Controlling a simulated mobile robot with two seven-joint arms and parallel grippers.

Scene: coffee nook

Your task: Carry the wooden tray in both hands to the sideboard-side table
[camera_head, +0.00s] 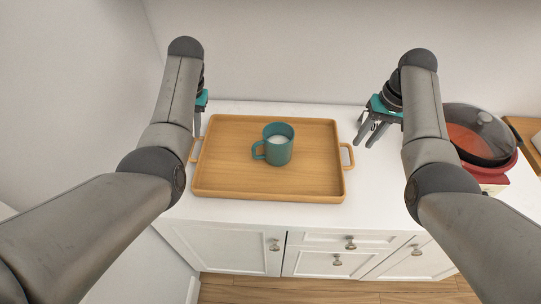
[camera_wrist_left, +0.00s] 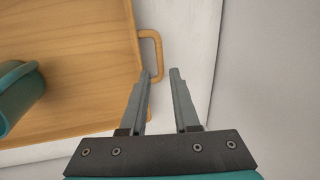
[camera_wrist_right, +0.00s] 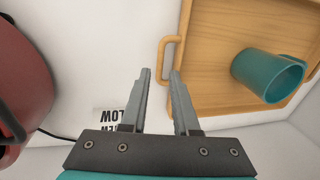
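The wooden tray (camera_head: 225,172) lies on the white cabinet top, with a loop handle at each short end. A teal mug (camera_head: 279,150) with pale contents stands on it. My left gripper (camera_head: 197,124) is mostly hidden behind its own arm in the head view. In the left wrist view its fingers (camera_wrist_left: 161,72) are open and empty, beside the tray's left handle (camera_wrist_left: 157,45). My right gripper (camera_head: 366,135) is open and empty, to the right of the tray. In the right wrist view its fingers (camera_wrist_right: 160,72) are near the right handle (camera_wrist_right: 163,55).
A red pot-like appliance with a dark, clear lid (camera_head: 480,135) stands right of my right arm. A wooden board (camera_head: 527,130) lies at the far right. Walls close in the left and back. Printed lettering (camera_wrist_right: 112,118) shows near the right gripper.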

